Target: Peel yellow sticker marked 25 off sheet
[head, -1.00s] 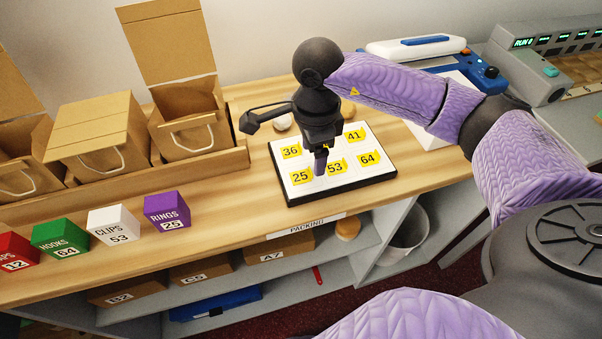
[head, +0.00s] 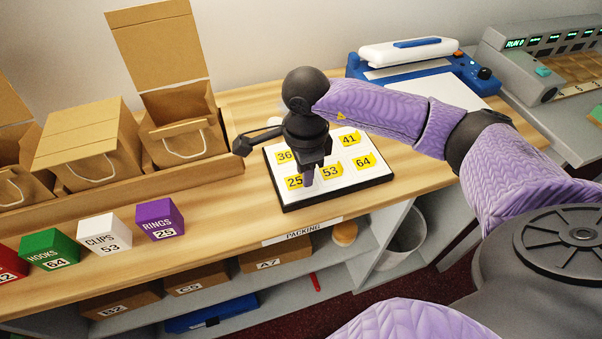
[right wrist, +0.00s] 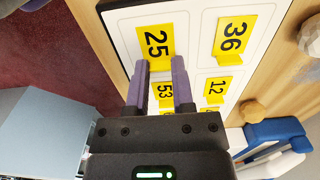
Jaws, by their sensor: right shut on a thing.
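The yellow sticker marked 25 (head: 293,182) is at the near left corner of the white sheet (head: 345,187) on a dark-edged board. My right gripper (head: 308,180) is down at this sticker's right edge. In the right wrist view, the fingertips of my right gripper (right wrist: 160,66) are shut on the edge of the 25 sticker (right wrist: 156,40). Most of the sticker shows flat against the sheet; I cannot tell whether its edge is lifted. My left gripper is not in view.
Other yellow stickers are 36 (head: 284,157), 41 (head: 348,139), 53 (head: 331,172), 64 (head: 363,161) and 12 (right wrist: 215,91). A purple RINGS box (head: 160,219) marked 25 stands left. Paper bags (head: 184,140) stand behind; a blue device (head: 465,70) is at the back right.

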